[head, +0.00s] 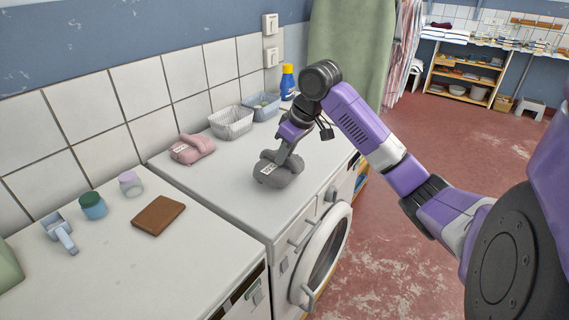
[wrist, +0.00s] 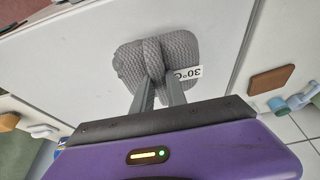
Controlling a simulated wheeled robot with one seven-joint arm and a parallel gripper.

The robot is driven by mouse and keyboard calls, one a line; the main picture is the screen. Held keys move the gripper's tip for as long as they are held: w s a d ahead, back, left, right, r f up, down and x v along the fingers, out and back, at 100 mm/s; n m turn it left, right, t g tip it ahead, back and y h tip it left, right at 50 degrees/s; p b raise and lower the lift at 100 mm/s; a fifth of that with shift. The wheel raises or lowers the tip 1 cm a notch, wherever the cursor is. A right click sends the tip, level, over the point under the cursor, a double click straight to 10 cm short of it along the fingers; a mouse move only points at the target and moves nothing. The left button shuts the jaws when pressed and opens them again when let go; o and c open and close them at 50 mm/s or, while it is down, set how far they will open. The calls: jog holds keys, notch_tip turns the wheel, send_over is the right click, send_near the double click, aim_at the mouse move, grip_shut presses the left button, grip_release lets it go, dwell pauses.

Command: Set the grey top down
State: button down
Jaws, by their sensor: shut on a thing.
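The grey top (head: 279,170) is a folded grey knit bundle with a white tag. It is at the far machine's white top (head: 235,200), near the front edge in the head view. My gripper (head: 289,156) comes down on it from above and is shut on it. In the wrist view the grey top (wrist: 180,52) sits between my fingertips (wrist: 158,82), with a "30°C" tag at its right side. I cannot tell whether its underside touches the machine top.
A pink folded garment (head: 192,148) lies to the left, near the wall. A white basket (head: 231,122), a blue-grey basket (head: 261,106) and a blue bottle (head: 288,82) stand behind. A brown wallet-like item (head: 158,215), two jars and a scoop are on the nearer machine.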

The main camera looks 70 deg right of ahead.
aim_at(287, 160)
jog(key=shift+f, duration=1.65)
jog(key=shift+f, duration=0.15)
jog(key=c, duration=1.3)
grip_release()
jog(key=shift+c, duration=0.2)
jog(key=v, duration=1.2)
jog(key=shift+b, duration=0.4)
